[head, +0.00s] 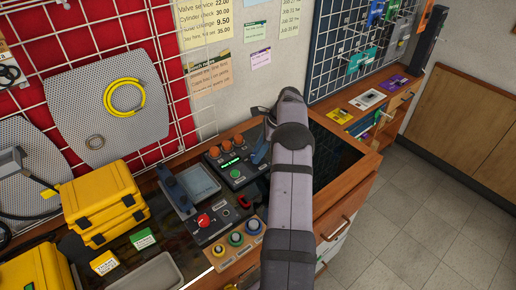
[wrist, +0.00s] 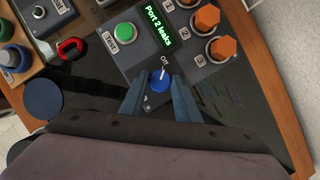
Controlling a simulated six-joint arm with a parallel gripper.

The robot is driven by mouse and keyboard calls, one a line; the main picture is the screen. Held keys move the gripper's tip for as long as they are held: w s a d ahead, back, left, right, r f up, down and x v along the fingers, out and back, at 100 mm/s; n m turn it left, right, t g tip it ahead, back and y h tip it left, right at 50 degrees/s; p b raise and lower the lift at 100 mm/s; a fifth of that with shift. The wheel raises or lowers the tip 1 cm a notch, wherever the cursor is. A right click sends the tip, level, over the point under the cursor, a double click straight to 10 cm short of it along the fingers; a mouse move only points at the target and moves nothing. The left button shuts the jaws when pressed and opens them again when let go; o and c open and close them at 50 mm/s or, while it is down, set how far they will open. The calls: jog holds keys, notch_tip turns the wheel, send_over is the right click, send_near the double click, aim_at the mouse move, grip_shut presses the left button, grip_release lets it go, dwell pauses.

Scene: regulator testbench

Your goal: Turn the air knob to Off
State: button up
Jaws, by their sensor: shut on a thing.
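The air knob (wrist: 159,82) is a small blue round knob on the dark grey test panel (wrist: 141,67), seen in the wrist view. Its white pointer line points up towards the "Off" label (wrist: 165,60). My gripper (wrist: 159,94) has one blue-grey finger on each side of the knob and is shut on it. Any marking below the knob is partly hidden by the fingers. In the head view my arm hides the knob and most of the gripper.
The panel has a green button (wrist: 124,32), a lit display (wrist: 163,14) reading "Port 2 leaks" and orange hexagonal knobs (wrist: 207,17). Yellow cases (head: 105,205) stand on the bench at the left.

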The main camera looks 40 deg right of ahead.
jog(key=shift+w+n, duration=0.1)
jog(key=shift+n, duration=0.5)
jog(key=o, duration=1)
jog(key=shift+o, duration=0.2)
jog(key=b+v, duration=0.1)
jog(key=v, duration=0.4)
jog(key=shift+d+r, duration=0.15)
jog(key=shift+d, duration=0.05)
jog(key=shift+v, duration=1)
